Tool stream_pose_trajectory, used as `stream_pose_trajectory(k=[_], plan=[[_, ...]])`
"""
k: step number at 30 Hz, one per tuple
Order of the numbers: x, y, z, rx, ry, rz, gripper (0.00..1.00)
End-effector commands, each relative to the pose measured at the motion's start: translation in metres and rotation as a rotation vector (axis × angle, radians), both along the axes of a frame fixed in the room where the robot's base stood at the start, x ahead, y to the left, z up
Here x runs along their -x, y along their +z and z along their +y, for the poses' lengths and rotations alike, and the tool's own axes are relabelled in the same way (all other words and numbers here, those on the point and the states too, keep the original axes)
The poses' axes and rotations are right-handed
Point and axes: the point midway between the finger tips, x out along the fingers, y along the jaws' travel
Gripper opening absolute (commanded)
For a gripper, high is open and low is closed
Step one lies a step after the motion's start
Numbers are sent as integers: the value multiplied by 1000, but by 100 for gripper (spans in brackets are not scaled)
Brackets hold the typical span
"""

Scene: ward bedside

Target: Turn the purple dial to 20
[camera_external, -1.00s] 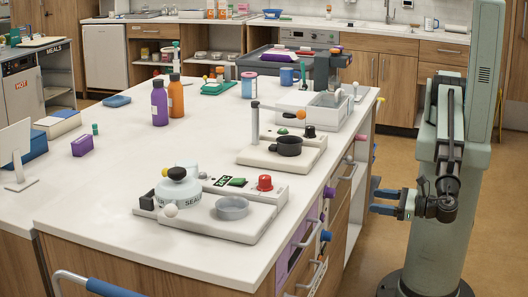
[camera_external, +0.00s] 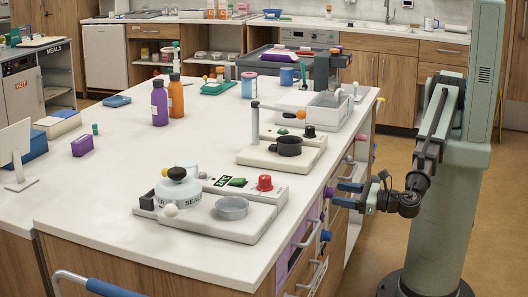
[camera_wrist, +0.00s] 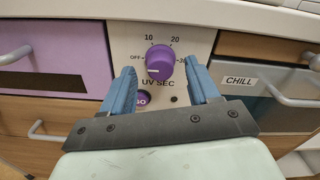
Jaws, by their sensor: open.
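The purple dial (camera_wrist: 160,61) is on a pale front panel in the wrist view, with OFF at its left, 10 and 20 above, 30 at its right and "UV SEC" below. A white mark shows on its lower left side, on the OFF side; the exact setting is hard to read. In the external view the purple dial (camera_external: 329,192) sticks out from the counter's front. My gripper (camera_external: 340,195) is open just in front of it. In the wrist view the blue fingers of my gripper (camera_wrist: 160,68) stand on either side of the dial, with no clear contact.
A purple GO button (camera_wrist: 141,99) sits below the dial. Drawer handles stick out at the left (camera_wrist: 15,56) and right (camera_wrist: 292,98), near a CHILL label (camera_wrist: 239,81). A blue knob (camera_external: 325,236) is lower on the counter front. The floor to the right is clear.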

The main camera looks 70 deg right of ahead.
Motion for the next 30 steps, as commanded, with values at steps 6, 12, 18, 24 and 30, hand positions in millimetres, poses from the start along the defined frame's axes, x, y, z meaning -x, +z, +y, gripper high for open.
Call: stream_pose_trajectory(k=[6, 12, 18, 24, 30], plan=[[-19, 0, 0, 0, 0, -1, 60], [-25, 0, 0, 0, 0, -1, 60], [-25, 0, 0, 0, 0, -1, 60], [-25, 0, 0, 0, 0, 0, 45], [-25, 0, 0, 0, 0, 0, 26]])
